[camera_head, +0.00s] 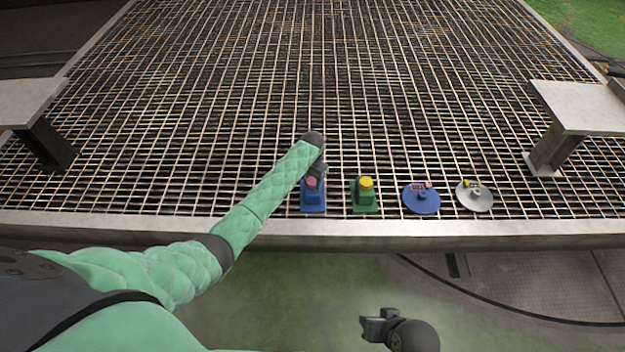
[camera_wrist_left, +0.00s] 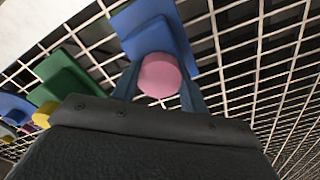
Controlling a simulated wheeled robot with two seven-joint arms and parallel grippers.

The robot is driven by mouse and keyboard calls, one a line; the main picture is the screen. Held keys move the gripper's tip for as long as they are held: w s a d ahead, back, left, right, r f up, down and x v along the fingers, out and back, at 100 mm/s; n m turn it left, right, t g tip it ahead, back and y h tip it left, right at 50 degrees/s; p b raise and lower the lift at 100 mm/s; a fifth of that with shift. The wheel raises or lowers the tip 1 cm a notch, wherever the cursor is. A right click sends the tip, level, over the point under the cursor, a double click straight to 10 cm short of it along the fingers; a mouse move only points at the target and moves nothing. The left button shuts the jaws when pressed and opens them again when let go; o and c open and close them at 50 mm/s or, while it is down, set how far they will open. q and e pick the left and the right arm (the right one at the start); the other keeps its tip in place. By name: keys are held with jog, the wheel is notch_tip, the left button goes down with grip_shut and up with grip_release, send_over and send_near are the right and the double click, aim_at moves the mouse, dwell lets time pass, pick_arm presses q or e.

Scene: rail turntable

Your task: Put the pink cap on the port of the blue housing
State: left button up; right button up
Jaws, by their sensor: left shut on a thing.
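The blue housing (camera_head: 313,204) stands on the grating near its front edge; its blue body also shows in the left wrist view (camera_wrist_left: 147,22). The pink cap (camera_head: 311,183) is at the top of the blue housing. My left gripper (camera_head: 316,176) is shut on the pink cap, which shows as a round pink face (camera_wrist_left: 160,75) between the two fingers in the left wrist view. The port is hidden behind the cap, so I cannot tell whether the cap is seated or just above it. My right gripper (camera_head: 374,326) is low, in front of the grating; its jaw opening is unclear.
A green housing (camera_head: 365,203) with a yellow cap (camera_head: 366,182) stands just right. Further right are a blue disc (camera_head: 421,204) with a small pink part and a grey disc (camera_head: 476,203) with a small yellow part. The grating behind is clear.

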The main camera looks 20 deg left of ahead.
pick_arm(q)
jog(key=o, duration=0.9)
jog(key=shift+o, duration=0.2)
pick_arm(e)
jog(key=shift+s+f, duration=0.15)
jog(key=shift+s, duration=0.15)
